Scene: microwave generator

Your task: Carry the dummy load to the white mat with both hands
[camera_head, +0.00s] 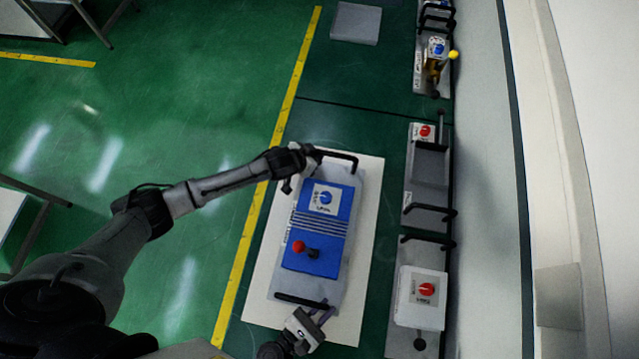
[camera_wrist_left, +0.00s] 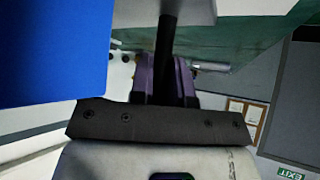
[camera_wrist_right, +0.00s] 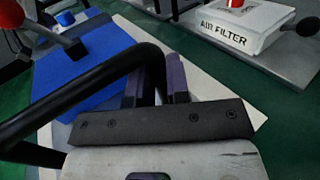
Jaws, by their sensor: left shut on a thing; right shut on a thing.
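The dummy load, a blue box (camera_head: 318,229) on a grey base plate with a black handle at each end, lies over the white mat (camera_head: 262,279). Mat shows on all sides of the plate; I cannot tell if the plate touches it. My left gripper (camera_head: 308,162) is shut on the far handle (camera_head: 338,157). In the left wrist view its purple fingers (camera_wrist_left: 166,78) close around the black bar. My right gripper (camera_head: 318,313) is shut on the near handle (camera_head: 298,300). In the right wrist view its fingers (camera_wrist_right: 157,82) hold the black bar.
A grey square plate (camera_head: 356,23) lies at the back. A yellow line (camera_head: 270,170) crosses the green floor on the left.

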